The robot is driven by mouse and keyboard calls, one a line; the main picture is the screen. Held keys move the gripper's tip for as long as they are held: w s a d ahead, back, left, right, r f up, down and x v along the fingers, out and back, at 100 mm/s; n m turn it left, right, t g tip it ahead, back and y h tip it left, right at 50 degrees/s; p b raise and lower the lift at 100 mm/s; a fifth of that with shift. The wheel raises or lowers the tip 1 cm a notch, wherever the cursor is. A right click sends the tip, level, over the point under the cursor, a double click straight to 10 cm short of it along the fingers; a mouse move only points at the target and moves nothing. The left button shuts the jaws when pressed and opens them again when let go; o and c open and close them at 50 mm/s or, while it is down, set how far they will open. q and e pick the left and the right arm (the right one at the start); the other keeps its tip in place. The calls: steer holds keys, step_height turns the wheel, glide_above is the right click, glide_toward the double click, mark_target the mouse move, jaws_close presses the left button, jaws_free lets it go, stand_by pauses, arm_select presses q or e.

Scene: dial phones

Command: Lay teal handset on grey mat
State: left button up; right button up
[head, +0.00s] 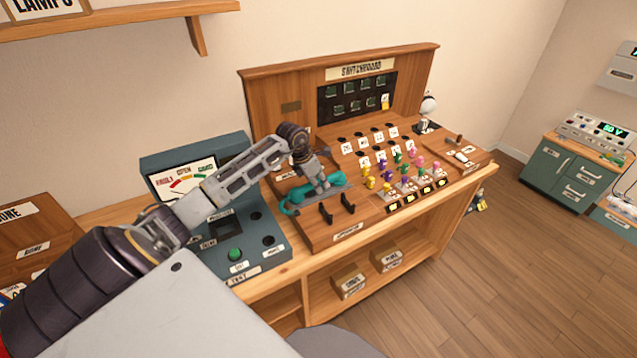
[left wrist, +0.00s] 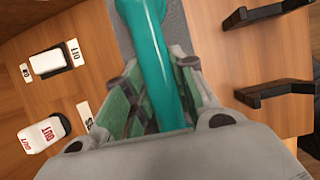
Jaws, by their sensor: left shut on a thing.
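The teal handset (head: 296,198) is over the front left of the switchboard desk in the head view, behind two black cradle hooks (head: 326,212). My left gripper (head: 322,187) is shut around its middle. In the left wrist view the teal handset (left wrist: 150,50) runs between the green-padded fingers of my left gripper (left wrist: 153,78). The grey mat (left wrist: 178,28) shows beneath and beside the handset there. I cannot tell whether the handset touches the mat. In the head view the mat is mostly hidden by the handset and gripper. My right gripper is out of view.
A dark teal test box (head: 235,254) with a green button stands left of the desk. Several coloured plugs (head: 387,170) stand to the right. In the left wrist view, white switches (left wrist: 47,62) lie left and the black hooks (left wrist: 270,92) right.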

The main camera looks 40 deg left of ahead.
arm_select(q)
steer(key=o, duration=1)
steer(key=shift+c, duration=0.2)
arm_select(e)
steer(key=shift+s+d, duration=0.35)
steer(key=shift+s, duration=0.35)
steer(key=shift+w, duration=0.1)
